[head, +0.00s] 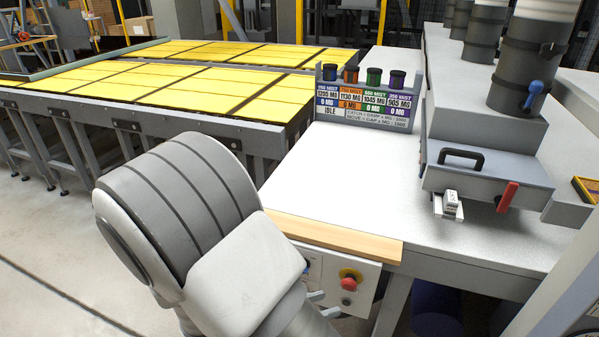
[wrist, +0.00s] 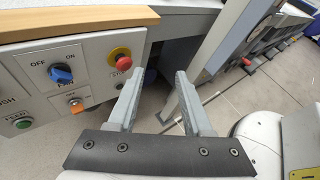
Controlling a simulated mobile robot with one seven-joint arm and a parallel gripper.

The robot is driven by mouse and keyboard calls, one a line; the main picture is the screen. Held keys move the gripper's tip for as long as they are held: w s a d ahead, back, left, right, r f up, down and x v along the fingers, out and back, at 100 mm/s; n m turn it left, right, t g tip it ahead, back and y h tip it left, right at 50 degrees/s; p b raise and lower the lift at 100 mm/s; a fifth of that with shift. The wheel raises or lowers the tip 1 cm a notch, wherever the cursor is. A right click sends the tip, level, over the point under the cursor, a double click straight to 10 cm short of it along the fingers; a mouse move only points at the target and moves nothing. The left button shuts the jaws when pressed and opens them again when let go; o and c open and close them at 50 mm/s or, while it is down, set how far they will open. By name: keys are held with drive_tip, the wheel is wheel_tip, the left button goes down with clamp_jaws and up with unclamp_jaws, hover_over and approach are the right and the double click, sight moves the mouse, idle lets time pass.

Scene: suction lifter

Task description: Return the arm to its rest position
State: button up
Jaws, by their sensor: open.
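My gripper (wrist: 158,78) is open and empty in the wrist view, its two grey fingers apart with nothing between them. It is beside the front of the control box (wrist: 75,75), below the wooden edge of the worktable. In the head view, my arm fills the lower left and middle in front of the table, and only a bit of the gripper (head: 318,300) shows past it, near the box. Most of the gripper is hidden there by my arm.
The box carries a red emergency button (wrist: 121,60), a blue switch (wrist: 61,74), an orange switch (wrist: 76,106) and a green button (wrist: 23,124). The wooden edge (head: 335,237) lies above it. A white worktable (head: 335,170) and yellow-topped conveyor (head: 190,92) stand beyond. Floor is open at left.

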drive_tip(key=s+d+r+m+y, duration=0.3)
drive_tip(key=r+m+y, duration=0.1)
drive_tip(key=r+m, duration=0.3)
drive_tip(key=s+d+r+m+y, duration=0.3)
drive_tip(key=r+m, duration=0.4)
drive_tip(key=m, duration=0.3)
drive_tip(key=s+d+r+m+g+y, duration=0.1)
drive_tip(key=s+d+r+m+y, duration=0.2)
drive_tip(key=r+m, duration=0.4)
drive_tip(key=shift+d+m+y, duration=0.5)
drive_tip(key=shift+m+y, duration=0.5)
drive_tip(key=shift+y, duration=0.2)
drive_tip(key=shift+r, duration=0.1)
